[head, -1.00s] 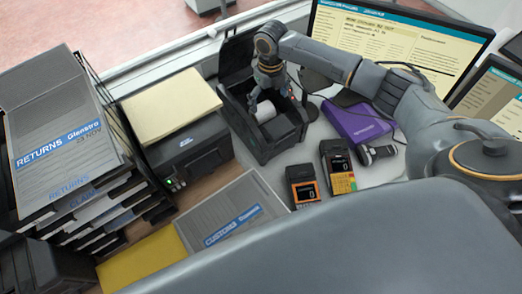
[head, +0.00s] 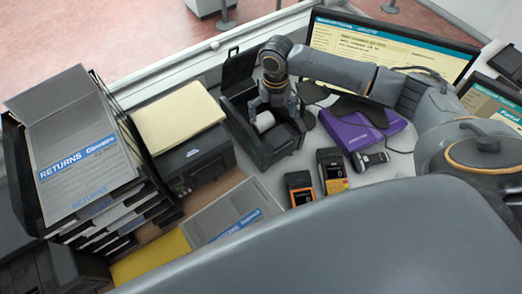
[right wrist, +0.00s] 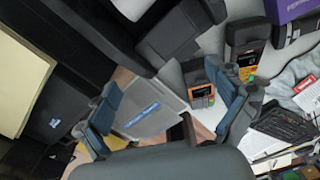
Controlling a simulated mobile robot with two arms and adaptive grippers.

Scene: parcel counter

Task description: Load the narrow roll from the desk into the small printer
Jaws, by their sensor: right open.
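The small printer (head: 268,146) is a black box with its lid (head: 239,68) standing open. The narrow roll (head: 265,122) is white and sits inside the printer's open bay, partly hidden by my right gripper. My right gripper (head: 275,103) is over the bay, close to the roll. Its fingers are spread in the right wrist view (right wrist: 172,108), with nothing seen between them. I cannot tell whether a finger still touches the roll. My left gripper is not in view.
A larger printer (head: 200,160) with a paper stack (head: 178,116) stands left of the small one. A purple box (head: 360,128), a scanner (head: 370,160) and two handheld terminals (head: 300,187) (head: 332,170) lie to the right. Returns trays (head: 90,160) fill the left. Monitors stand behind.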

